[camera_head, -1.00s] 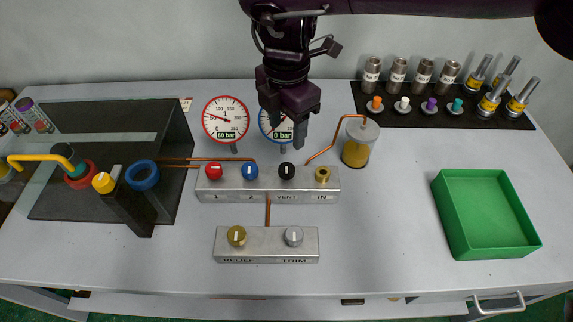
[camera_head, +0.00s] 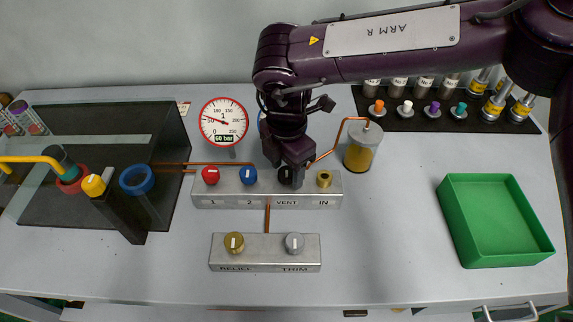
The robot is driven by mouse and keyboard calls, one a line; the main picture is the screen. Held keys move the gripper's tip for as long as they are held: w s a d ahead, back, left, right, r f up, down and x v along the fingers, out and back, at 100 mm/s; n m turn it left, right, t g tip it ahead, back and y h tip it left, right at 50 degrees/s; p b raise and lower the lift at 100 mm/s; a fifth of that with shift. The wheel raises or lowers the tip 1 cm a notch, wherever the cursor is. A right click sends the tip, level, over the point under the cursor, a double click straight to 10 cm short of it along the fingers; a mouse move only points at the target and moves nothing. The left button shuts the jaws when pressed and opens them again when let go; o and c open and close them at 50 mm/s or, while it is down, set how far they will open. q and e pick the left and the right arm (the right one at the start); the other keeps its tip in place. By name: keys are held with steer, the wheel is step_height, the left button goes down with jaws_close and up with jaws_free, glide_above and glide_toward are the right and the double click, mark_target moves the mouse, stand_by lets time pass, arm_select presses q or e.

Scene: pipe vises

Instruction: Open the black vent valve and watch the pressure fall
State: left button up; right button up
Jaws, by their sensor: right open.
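The black vent valve (camera_head: 286,176) sits on the upper metal manifold block above the VENT label, between the blue knob (camera_head: 248,176) and the brass IN fitting (camera_head: 324,179). My right gripper (camera_head: 290,176) points down right over the black knob, its open fingers at or around it. The knob is mostly hidden, and I cannot tell whether they touch it. Gauge 1 (camera_head: 224,122) has a red rim and its display reads 60 bar. The second gauge, with a blue rim (camera_head: 262,124), is almost wholly hidden behind my right arm. My left gripper is out of view.
The red knob (camera_head: 211,176) stands at the block's left end. A lower block holds the brass RELIEF knob (camera_head: 234,243) and the grey TRIM knob (camera_head: 294,243). A copper pipe runs to a yellow-filled canister (camera_head: 362,148). A green tray (camera_head: 497,258) stands at right.

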steer(key=shift+f, duration=0.1)
steer(key=c, duration=1)
